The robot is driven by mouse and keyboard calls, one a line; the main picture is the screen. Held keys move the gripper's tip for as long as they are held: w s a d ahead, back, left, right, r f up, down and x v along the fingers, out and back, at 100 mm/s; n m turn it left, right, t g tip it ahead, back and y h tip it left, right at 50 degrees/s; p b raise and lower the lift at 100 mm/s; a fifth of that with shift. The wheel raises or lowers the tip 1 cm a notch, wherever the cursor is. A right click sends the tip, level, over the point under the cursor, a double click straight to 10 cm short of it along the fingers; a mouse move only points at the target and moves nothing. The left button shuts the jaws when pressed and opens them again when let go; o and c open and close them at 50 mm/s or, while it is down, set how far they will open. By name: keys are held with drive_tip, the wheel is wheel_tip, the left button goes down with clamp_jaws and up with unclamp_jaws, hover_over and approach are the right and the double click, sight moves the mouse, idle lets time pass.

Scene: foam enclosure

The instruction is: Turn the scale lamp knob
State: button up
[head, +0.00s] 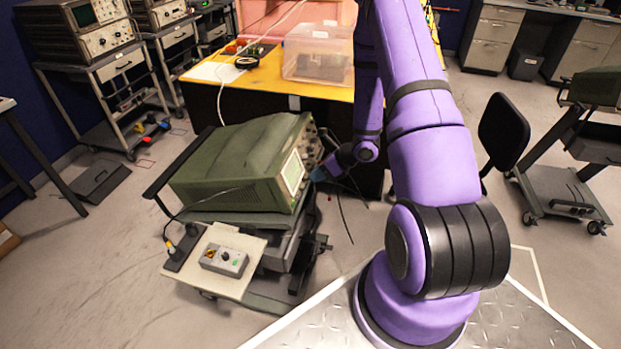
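A green oscilloscope (235,165) sits tilted on a cart, its screen (293,172) and front panel (312,145) facing right. Small knobs show on the panel, but I cannot tell which one is the scale lamp knob. My purple arm reaches down to the panel from the right. My gripper (322,173) is at the panel, just right of the screen. It hides part of the panel's lower area. Its fingers are too small to tell whether they are open or shut, or whether they touch a knob.
A small box with a knob (224,260) rests on the cart's light board (238,243). Behind stands a yellow-topped table (270,82) with a clear plastic bin (318,54). Other instrument carts stand back left, and a black chair (503,130) stands right.

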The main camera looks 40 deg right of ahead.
sight(306, 181)
drive_tip(key=shift+x, duration=1.7)
clamp_jaws()
drive_tip(key=shift+a+n+t+h, duration=0.1)
drive_tip(key=shift+n+t+h, duration=0.4)
drive_tip(key=shift+n, duration=0.5)
unclamp_jaws()
